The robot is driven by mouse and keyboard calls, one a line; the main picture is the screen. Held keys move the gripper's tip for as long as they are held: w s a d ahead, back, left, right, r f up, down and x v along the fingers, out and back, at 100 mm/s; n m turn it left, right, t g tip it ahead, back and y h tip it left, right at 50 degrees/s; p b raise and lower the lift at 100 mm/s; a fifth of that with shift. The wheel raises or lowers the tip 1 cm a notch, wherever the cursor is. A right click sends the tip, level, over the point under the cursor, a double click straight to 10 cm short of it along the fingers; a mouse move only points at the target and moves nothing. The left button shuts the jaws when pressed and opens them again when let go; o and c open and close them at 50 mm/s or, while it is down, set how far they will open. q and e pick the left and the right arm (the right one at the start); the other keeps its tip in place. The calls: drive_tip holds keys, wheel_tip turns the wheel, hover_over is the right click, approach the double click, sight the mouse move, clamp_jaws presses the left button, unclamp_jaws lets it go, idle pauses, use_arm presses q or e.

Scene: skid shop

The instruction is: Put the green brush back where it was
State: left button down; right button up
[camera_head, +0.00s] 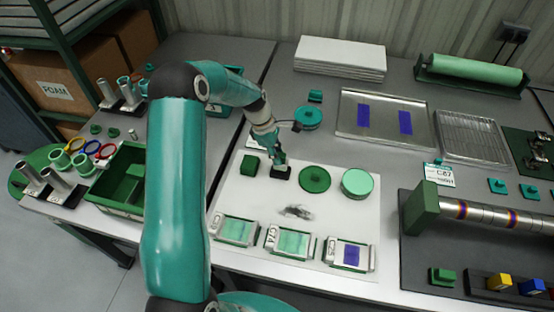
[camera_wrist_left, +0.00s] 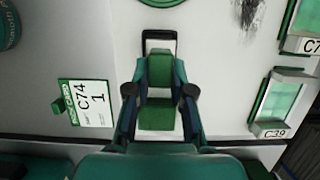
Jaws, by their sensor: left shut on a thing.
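My left gripper (camera_head: 281,167) is over the white mat (camera_head: 230,196), pointing down, and is shut. In the left wrist view, a green block-shaped piece, seemingly the green brush (camera_wrist_left: 160,70), is held between the fingers (camera_wrist_left: 158,88). A dark rectangular outline (camera_wrist_left: 146,36) shows just past it. In the head view the fingers largely hide the held piece, and a dark rectangle (camera_head: 281,174) shows at the fingertips. I cannot tell whether the brush touches the mat. My right gripper is not in view.
A green disc (camera_head: 314,179) and a pale green round piece (camera_head: 357,183) lie right of the gripper. A dark smudge (camera_head: 297,211) marks the mat. Several framed plates, including one labelled C74 (camera_head: 290,242), line its front. A green bin (camera_head: 121,181) stands left.

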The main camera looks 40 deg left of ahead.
use_arm(q)
drive_tip(key=shift+f, duration=1.5)
drive_tip(key=c, duration=1)
unclamp_jaws()
drive_tip(key=shift+f, duration=0.1)
drive_tip(key=shift+r, duration=0.2)
drive_tip(key=shift+a+r, duration=0.15)
drive_tip(key=shift+r, duration=0.05)
drive_tip(key=b+v, duration=0.1)
drive_tip(key=v, duration=1)
drive_tip(key=shift+r, duration=0.2)
